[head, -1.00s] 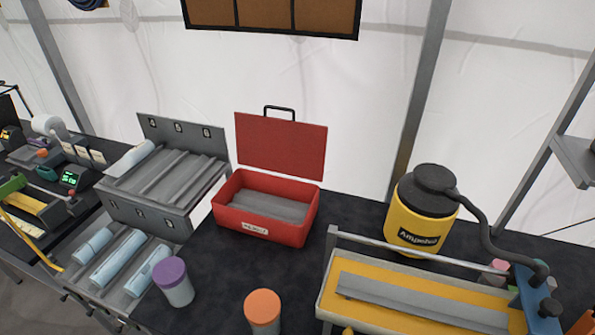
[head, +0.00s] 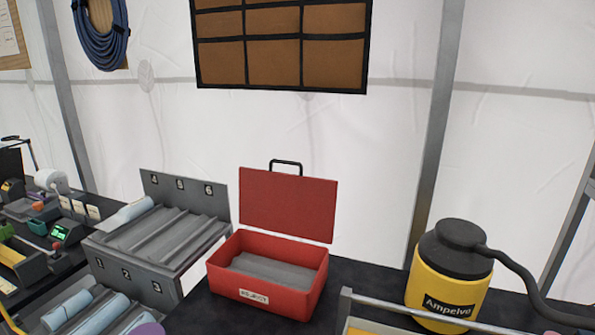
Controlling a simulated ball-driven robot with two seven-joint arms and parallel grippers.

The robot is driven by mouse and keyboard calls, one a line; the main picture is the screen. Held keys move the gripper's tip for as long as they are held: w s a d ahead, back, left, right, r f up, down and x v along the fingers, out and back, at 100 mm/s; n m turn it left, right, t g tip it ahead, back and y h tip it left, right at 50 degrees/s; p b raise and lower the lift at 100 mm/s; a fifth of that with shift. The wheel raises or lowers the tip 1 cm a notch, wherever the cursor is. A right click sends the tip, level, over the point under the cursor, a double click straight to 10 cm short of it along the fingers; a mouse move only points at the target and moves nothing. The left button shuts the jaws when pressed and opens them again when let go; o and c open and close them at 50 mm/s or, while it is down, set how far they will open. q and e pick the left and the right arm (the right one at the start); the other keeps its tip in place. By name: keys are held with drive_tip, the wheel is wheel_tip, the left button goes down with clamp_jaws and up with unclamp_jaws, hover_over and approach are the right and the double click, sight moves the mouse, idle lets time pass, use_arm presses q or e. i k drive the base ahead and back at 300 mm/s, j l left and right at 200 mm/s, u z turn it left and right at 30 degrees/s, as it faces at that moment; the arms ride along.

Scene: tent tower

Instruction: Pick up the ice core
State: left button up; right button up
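Pale blue ice cores (head: 98,316) lie in the grooves of the lower grey tray at the bottom left of the head view, partly cut off by the frame edge. Another pale blue core (head: 132,212) lies in the left groove of the upper grey rack (head: 160,245). The other grooves of the upper rack look empty. I cannot tell which core is the one meant. Neither of my grippers is in view.
An open red box (head: 268,272) labelled like "REJECT", with a grey insert and raised lid, stands on the black bench. A yellow "Ampelvo" canister (head: 448,278) with a hose stands at right. A purple lid (head: 148,328) shows at the bottom edge.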

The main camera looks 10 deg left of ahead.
sight(64, 311)
drive_tip(key=u, duration=1.45)
